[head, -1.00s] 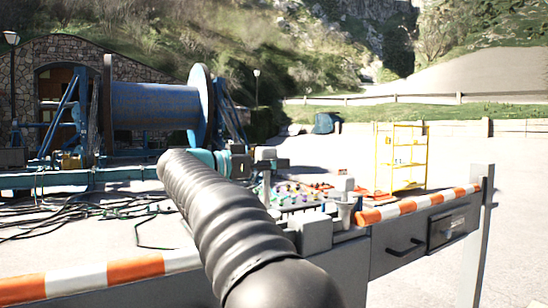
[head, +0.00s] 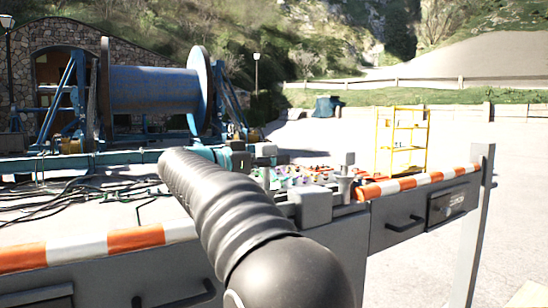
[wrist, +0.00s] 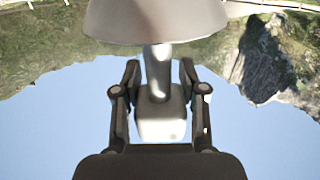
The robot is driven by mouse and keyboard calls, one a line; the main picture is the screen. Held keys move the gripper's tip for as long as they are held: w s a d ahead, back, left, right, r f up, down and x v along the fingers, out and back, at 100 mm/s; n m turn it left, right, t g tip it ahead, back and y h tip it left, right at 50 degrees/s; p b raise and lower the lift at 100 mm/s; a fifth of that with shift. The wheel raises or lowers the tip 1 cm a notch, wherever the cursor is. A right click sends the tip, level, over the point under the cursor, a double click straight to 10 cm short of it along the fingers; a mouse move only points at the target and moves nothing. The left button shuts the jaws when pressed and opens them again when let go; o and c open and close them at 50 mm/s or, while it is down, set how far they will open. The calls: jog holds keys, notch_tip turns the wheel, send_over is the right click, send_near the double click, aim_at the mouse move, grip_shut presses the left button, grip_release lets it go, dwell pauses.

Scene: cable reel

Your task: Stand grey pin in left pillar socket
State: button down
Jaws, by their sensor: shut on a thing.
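My gripper (wrist: 160,85) is shut on the grey pin, whose pale square block (wrist: 160,122) lies between the fingers in the wrist view. Its narrow stem (wrist: 157,70) runs up the picture to the rim of a wide grey flared cup (wrist: 155,22). I cannot tell whether the stem is inside the cup or only overlaps it. In the head view, a small pale block (head: 264,150), apparently the pin's, shows beyond my dark arm, which hides much there. A grey funnel (head: 344,184) stands further right at the bench. Which socket is the left pillar's is unclear.
A grey block (head: 312,203) stands at the bench edge beside my arm. An orange-and-white rail (head: 135,238) edges the bench. Cables (head: 60,205) lie at left, before the blue reel (head: 150,90). A yellow rack (head: 402,140) stands behind, on open paving.

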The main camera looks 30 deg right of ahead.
jog(key=c, duration=0.6)
grip_release()
jog(key=shift+o, duration=0.2)
jog(key=a, duration=1.2)
jog(key=shift+s, duration=0.25)
